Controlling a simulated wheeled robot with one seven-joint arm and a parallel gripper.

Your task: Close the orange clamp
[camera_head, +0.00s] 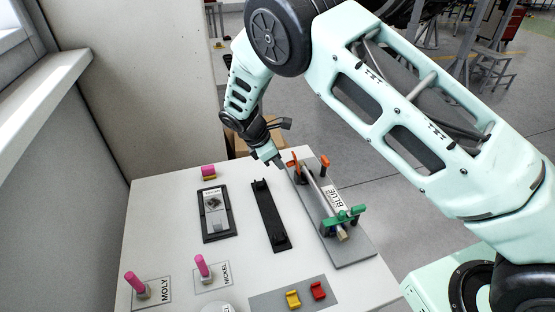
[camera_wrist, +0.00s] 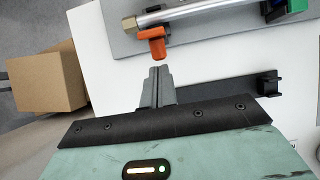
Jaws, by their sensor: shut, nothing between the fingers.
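The orange clamp is at the far end of a grey plate (camera_head: 352,245). One orange part (camera_head: 294,162) stands at the left of the metal tube's far end, and another orange part (camera_head: 325,161) stands to the right, apart from it. In the wrist view an orange block (camera_wrist: 152,43) hangs by the tube's brass end, just beyond my fingertips. My gripper (camera_head: 279,162) is shut and empty, just left of the left orange part.
A green clamp (camera_head: 343,217) lies across the near end of the tube (camera_head: 319,191). A black bracket (camera_head: 268,214) and a black tray (camera_head: 214,213) lie left of the plate. Pink-handled pieces (camera_head: 203,266) and yellow and red blocks (camera_head: 293,299) sit nearer. A cardboard box (camera_wrist: 47,78) stands beyond the table.

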